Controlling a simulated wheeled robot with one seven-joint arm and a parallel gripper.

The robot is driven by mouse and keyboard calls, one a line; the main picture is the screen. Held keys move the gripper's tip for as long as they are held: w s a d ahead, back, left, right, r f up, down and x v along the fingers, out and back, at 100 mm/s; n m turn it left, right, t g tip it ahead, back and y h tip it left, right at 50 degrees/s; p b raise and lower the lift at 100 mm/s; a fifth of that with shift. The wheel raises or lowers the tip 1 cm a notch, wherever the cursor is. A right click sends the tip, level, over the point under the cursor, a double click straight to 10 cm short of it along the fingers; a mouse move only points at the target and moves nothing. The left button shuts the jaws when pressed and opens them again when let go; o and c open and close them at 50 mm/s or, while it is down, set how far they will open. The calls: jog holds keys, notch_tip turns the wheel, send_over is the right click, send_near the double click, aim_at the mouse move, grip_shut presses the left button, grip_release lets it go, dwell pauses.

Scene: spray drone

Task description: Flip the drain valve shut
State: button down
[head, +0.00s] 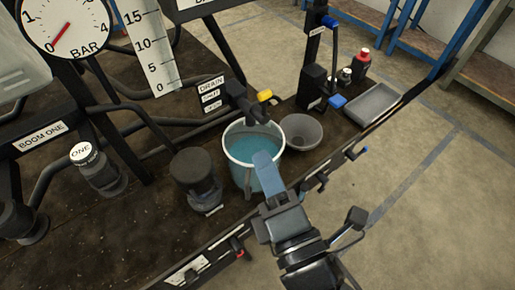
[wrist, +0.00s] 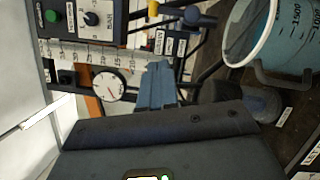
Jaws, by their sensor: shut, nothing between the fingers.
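The drain valve (head: 238,95) is a dark pipe fitting with a yellow-tipped lever (head: 265,95) pointing right, beside the DRAIN sign (head: 210,92). The yellow tip also shows at the top of the wrist view (wrist: 153,9), near the drain labels (wrist: 168,45). My gripper (head: 263,160) is shut and empty, its blue fingers together. In the head view it overlaps the near side of the bucket, below the lever and apart from it. In the wrist view its fingers (wrist: 157,75) point up the picture. The lever's base is partly unclear.
A white bucket (head: 229,160) of bluish liquid stands under the valve, with a grey bowl (head: 301,131) to its right. A dark canister (head: 194,172) stands left. A blue-handled fitting (head: 337,101), a grey tray (head: 357,105) and a red-capped bottle (head: 362,62) lie farther right.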

jog(key=shift+b+v, duration=0.45)
jog(key=shift+v, duration=1.6)
jog(key=s+d+f+m+g+h, duration=0.1)
jog(key=s+d+m+h, duration=0.1)
jog(key=s+d+m, duration=0.6)
jog(key=s+d+f+m+g+h, duration=0.1)
jog(key=s+d+m+g+h, duration=0.1)
jog(key=s+d+m, duration=0.7)
jog(key=s+m+h+p, duration=0.1)
jog(key=s+m, duration=0.3)
jog(key=m, duration=0.3)
jog(key=shift+d+f+m+h, duration=0.25)
jog(key=shift+f+m+h, duration=0.05)
jog(key=shift+f+m, duration=0.1)
